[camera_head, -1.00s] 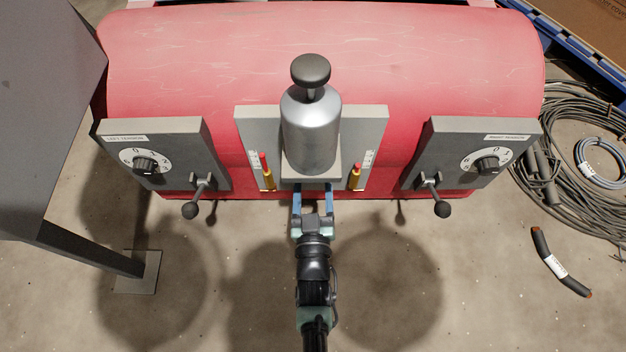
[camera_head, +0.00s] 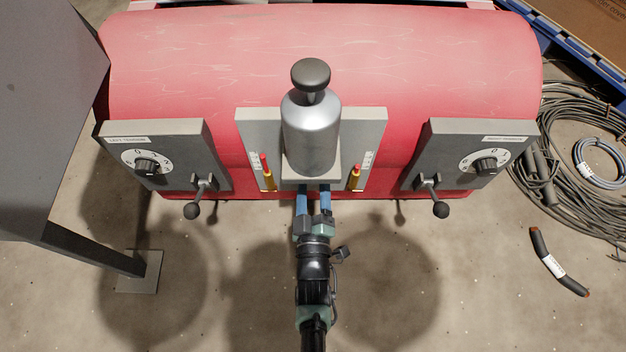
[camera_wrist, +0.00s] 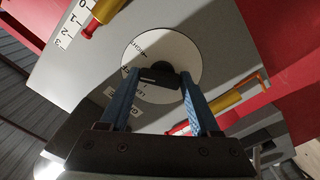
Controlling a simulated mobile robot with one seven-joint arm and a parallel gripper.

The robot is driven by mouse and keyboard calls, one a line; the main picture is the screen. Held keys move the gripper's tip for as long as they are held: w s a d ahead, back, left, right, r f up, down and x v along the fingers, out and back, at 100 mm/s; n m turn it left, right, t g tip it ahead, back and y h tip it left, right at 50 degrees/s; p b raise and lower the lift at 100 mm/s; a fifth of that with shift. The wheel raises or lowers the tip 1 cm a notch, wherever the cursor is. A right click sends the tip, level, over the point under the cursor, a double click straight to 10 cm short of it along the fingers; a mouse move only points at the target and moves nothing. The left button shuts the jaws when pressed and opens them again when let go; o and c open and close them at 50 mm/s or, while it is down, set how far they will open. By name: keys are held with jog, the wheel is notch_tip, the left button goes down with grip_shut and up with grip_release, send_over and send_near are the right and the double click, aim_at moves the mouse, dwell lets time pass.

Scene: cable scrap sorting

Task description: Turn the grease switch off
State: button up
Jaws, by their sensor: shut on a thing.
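The grease switch is a black knob (camera_wrist: 158,74) on a round white dial (camera_wrist: 180,48) with small lettering, in the wrist view. The dial sits on the grey panel's underside face. My gripper (camera_wrist: 160,80) has its two blue fingers on either side of the knob and is shut on it. The knob's bar lies nearly across the picture, from finger to finger. I cannot read for sure which mark it points to. In the head view my gripper (camera_head: 313,190) reaches under the silver grease canister (camera_head: 310,135), and the knob is hidden there.
Red and yellow indicators (camera_head: 267,173) flank the canister. Left (camera_head: 146,165) and right (camera_head: 484,164) tension dials sit on grey boxes with ball-ended levers (camera_head: 192,210) (camera_head: 441,209). A red drum (camera_head: 400,60) lies behind. A cable scrap (camera_head: 558,262) lies on the floor at right.

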jog(key=shift+s+n, duration=0.1)
jog(key=shift+n, duration=0.8)
jog(key=o, duration=1.4)
jog(key=shift+c, duration=0.2)
jog(key=s+p, duration=0.5)
jog(key=s, duration=0.8)
